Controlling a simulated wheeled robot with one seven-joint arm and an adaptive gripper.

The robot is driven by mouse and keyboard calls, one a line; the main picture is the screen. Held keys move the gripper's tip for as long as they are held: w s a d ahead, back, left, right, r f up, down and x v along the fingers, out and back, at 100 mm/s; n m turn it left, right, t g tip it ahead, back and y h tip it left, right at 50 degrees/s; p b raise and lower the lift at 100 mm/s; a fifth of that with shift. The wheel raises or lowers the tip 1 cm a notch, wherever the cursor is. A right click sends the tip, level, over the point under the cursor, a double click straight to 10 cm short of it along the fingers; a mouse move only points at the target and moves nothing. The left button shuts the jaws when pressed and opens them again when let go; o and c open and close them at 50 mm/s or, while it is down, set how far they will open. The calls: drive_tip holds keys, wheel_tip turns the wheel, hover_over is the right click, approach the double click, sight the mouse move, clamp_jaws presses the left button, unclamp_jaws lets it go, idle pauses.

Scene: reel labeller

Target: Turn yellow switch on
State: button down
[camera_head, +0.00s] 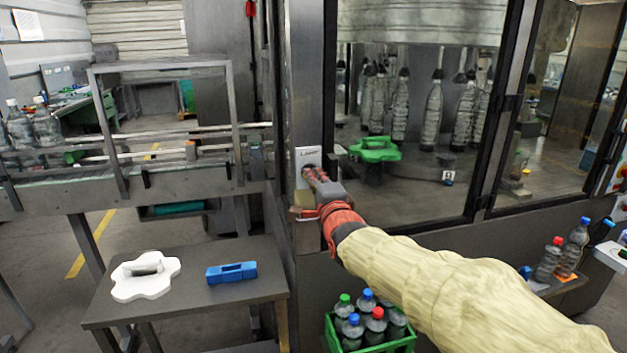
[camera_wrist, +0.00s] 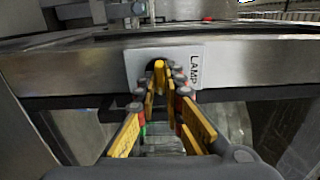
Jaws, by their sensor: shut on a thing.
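A white switch plate (camera_wrist: 186,68) marked "LAMP" is fixed to the grey metal post in the wrist view. In the head view the same plate (camera_head: 308,156) shows on the post left of the glass door. A yellow switch (camera_wrist: 159,74) stands out from a dark round base on the plate. My gripper (camera_wrist: 161,84) is at the plate, its fingertips on either side of the yellow switch and shut on it. In the head view my gripper (camera_head: 313,175) reaches the lower part of the plate and hides the switch. I cannot tell the switch's exact angle.
A small table (camera_head: 214,310) at lower left holds a white flower-shaped part (camera_head: 146,288) and a blue block (camera_head: 231,272). A green crate (camera_head: 400,344) of bottles stands below my arm. The glass door (camera_head: 405,195) is right of the post.

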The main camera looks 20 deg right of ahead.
drive_tip(key=c, duration=1.9)
unclamp_jaws()
drive_tip(key=shift+s, duration=0.15)
drive_tip(key=s, duration=1.1)
drive_tip(key=shift+s, duration=0.4)
